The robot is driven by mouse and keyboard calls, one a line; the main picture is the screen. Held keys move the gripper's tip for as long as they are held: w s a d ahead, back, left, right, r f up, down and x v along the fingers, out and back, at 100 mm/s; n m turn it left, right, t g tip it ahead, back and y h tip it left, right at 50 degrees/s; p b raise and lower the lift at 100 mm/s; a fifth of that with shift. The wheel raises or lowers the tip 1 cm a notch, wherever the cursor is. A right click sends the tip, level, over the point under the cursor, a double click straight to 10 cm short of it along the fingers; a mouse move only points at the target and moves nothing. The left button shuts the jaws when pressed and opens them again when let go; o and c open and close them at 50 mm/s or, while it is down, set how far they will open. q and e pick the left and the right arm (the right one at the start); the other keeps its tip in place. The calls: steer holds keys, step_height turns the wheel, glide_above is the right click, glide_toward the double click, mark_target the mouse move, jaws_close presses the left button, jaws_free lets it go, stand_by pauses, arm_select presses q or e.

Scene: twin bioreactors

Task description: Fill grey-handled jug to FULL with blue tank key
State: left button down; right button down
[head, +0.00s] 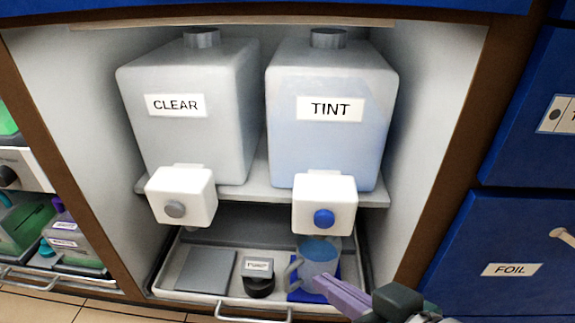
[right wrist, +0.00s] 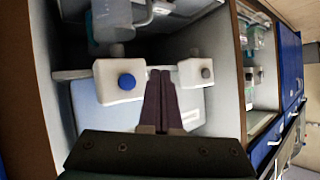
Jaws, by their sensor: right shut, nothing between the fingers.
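The jug (head: 318,256) stands on a blue pad (head: 297,295) in the pull-out tray, below the TINT tank's tap; its handle is at its left side. Its fill level and any FULL mark cannot be made out. The round blue tank key (head: 323,218) is on the white tap block of the TINT tank (head: 330,140). My right gripper (head: 322,287) is shut and empty, its fingertips overlapping the jug's lower right in the head view. The right wrist view, upside down, shows the shut fingers (right wrist: 160,75) beside the blue key (right wrist: 127,82) and the jug (right wrist: 113,18) beyond. My left gripper is out of view.
The CLEAR tank (head: 188,135) with its grey key (head: 174,209) stands left on the same shelf. A grey pad (head: 205,270) and a small dark labelled item (head: 258,285) are in the tray (head: 190,298). Wooden cabinet sides and blue drawers (head: 510,250) bound the right.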

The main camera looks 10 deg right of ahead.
mark_target(324, 220)
steer(key=w+d+b, duration=0.2)
steer(key=w+b, duration=0.1)
steer(key=w, duration=0.4)
steer(key=shift+w, duration=0.2)
stand_by(1.0)
stand_by(0.8)
steer(key=shift+w+d, duration=0.1)
steer(key=shift+w, duration=0.05)
steer(key=shift+w, duration=0.25)
